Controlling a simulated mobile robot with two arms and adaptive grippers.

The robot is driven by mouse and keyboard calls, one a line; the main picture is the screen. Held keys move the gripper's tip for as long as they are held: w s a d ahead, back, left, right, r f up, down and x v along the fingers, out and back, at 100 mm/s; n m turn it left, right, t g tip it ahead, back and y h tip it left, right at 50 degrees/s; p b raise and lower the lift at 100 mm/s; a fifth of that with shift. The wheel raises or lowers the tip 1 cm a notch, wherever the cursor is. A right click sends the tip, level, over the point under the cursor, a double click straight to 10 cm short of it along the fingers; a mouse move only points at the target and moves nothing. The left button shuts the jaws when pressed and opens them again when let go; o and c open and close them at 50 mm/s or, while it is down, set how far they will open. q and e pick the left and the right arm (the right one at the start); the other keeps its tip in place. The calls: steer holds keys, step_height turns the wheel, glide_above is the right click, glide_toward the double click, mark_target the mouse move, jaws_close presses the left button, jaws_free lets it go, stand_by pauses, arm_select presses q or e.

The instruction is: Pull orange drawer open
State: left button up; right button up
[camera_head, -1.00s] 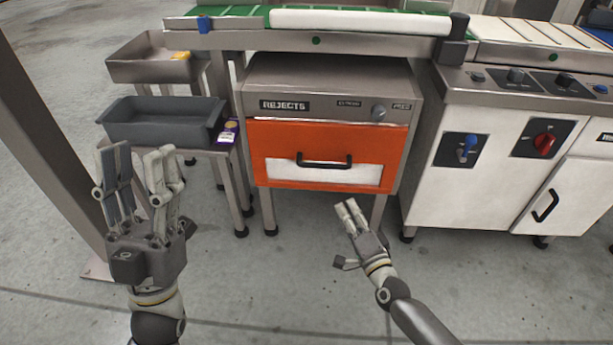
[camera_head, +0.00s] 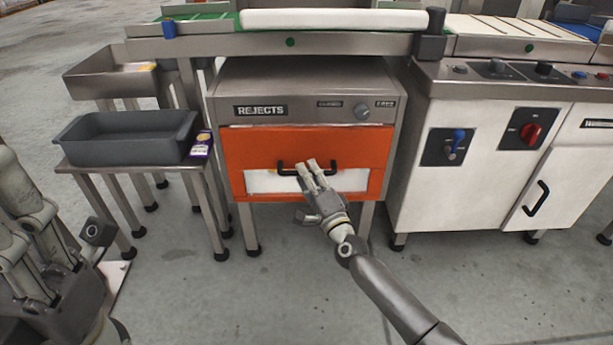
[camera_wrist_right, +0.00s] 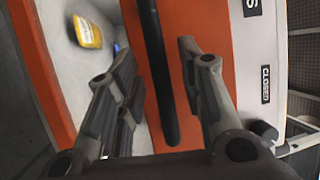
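The orange drawer (camera_head: 350,145) is set in a grey cabinet under a panel marked REJECTS. Its front looks flush with the cabinet. A black bar handle (camera_head: 288,170) crosses its front above a pale window. My right gripper (camera_head: 317,165) is at the handle. In the right wrist view, the handle (camera_wrist_right: 155,70) runs between the two open fingers (camera_wrist_right: 157,50), with gaps on both sides. My left gripper (camera_head: 62,225) is at the lower left, partly cut off, with fingers apart and nothing seen between them.
A dark grey tray (camera_head: 125,138) stands on a side table left of the cabinet, with a purple box (camera_head: 201,144) beside it. A white cabinet (camera_head: 480,190) with switches stands at the right. The floor in front of the drawer is clear. A yellow item (camera_wrist_right: 87,32) shows through the window.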

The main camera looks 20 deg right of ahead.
steer(key=shift+w+a+r, duration=0.1)
steer(key=shift+w+r, duration=0.05)
steer(key=shift+w, duration=0.5)
jaws_close()
